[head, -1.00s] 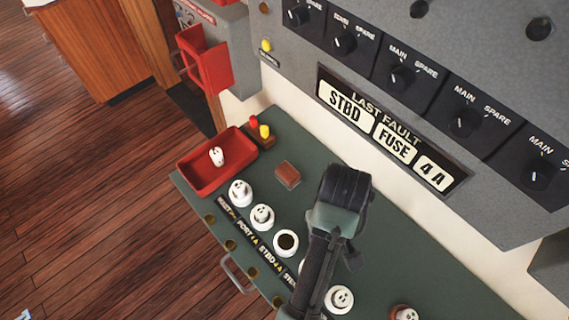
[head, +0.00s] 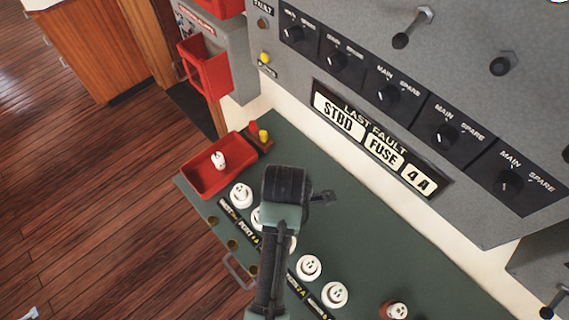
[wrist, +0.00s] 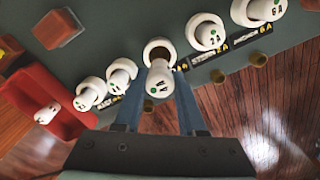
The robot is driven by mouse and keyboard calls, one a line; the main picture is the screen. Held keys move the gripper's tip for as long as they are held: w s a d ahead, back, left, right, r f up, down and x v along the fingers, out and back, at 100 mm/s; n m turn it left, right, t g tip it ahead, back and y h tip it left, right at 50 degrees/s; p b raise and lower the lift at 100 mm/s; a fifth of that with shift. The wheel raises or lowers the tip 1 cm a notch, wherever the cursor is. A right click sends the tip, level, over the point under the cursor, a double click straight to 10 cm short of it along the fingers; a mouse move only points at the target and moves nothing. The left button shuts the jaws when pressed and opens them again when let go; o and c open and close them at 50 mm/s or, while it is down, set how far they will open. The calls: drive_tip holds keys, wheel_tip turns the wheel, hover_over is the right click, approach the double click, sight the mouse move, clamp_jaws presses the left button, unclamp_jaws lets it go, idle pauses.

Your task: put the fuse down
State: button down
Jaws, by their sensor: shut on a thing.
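In the wrist view my gripper (wrist: 160,92) is shut on a white fuse (wrist: 160,76) with a green dot and dark lettering. The fuse overlaps the near side of a white round socket (wrist: 157,44) in the row; whether it touches the socket I cannot tell. In the head view my arm covers the held fuse and most of that socket. Another white fuse (head: 218,160) lies in the red tray (head: 190,182) at the left end of the desk, and the tray also shows in the wrist view (wrist: 72,122).
White fuses stand in sockets on both sides, such as one at left (head: 241,194) and one at right (head: 334,294). A brown block (wrist: 60,28) sits behind the row. The grey panel (head: 480,75) rises behind the green desk; its sign (head: 375,142) reads "STBD FUSE 4 A".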

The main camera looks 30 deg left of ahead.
drive_tip(key=shift+f+p, duration=0.3)
drive_tip(key=shift+f, duration=2.5)
drive_tip(key=shift+f, duration=0.25)
drive_tip(key=shift+c, duration=2.4)
unclamp_jaws()
wheel_tip(320, 180, up, 12)
drive_tip(key=shift+f, duration=0.1)
drive_tip(key=shift+r+p, duration=0.4)
drive_tip(key=shift+r, duration=0.05)
drive_tip(key=shift+f, duration=0.1)
